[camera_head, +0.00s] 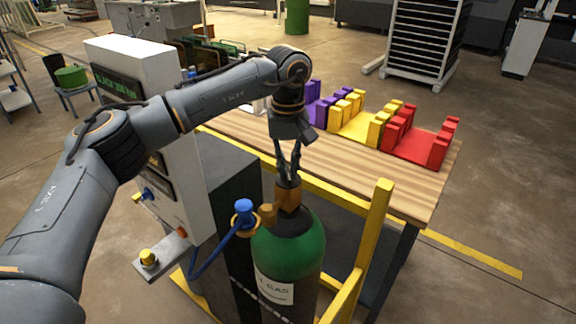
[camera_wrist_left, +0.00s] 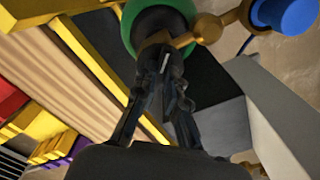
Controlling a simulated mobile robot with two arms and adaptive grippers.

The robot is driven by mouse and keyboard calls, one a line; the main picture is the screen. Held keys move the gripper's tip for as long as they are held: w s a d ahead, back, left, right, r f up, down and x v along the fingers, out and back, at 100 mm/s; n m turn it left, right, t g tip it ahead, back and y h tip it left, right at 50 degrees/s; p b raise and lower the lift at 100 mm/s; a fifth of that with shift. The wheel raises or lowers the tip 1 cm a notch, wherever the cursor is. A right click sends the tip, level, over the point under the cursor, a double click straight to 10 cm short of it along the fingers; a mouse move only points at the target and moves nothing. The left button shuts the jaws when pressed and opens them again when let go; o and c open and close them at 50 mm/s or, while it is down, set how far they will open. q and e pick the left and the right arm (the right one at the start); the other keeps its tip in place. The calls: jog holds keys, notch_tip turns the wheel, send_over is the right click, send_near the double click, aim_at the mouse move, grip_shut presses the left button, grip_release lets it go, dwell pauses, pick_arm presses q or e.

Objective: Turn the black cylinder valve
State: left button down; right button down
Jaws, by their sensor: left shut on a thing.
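The green gas cylinder (camera_head: 291,258) stands upright in a yellow frame, with a brass neck (camera_head: 288,195) on top. The black valve (camera_head: 287,178) sits on that neck and is partly covered by the fingers. My left gripper (camera_head: 288,172) comes down from above and is shut on the black valve. In the left wrist view the gripper (camera_wrist_left: 160,75) reaches to the dark valve (camera_wrist_left: 165,60) over the green cylinder top (camera_wrist_left: 180,15). My right gripper is not in view.
A blue knob (camera_head: 244,208) with a blue hose sits beside the neck. A white cabinet (camera_head: 150,75) stands at left. A yellow post (camera_head: 376,225) is close at right. A wooden table (camera_head: 420,190) behind carries purple, yellow and red holders.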

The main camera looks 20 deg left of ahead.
aim_at(288, 172)
pick_arm(q)
jog(key=c, duration=1.4)
grip_release()
jog(key=shift+r, duration=0.15)
notch_tip(288, 172, up, 12)
jog(key=shift+f, duration=0.2)
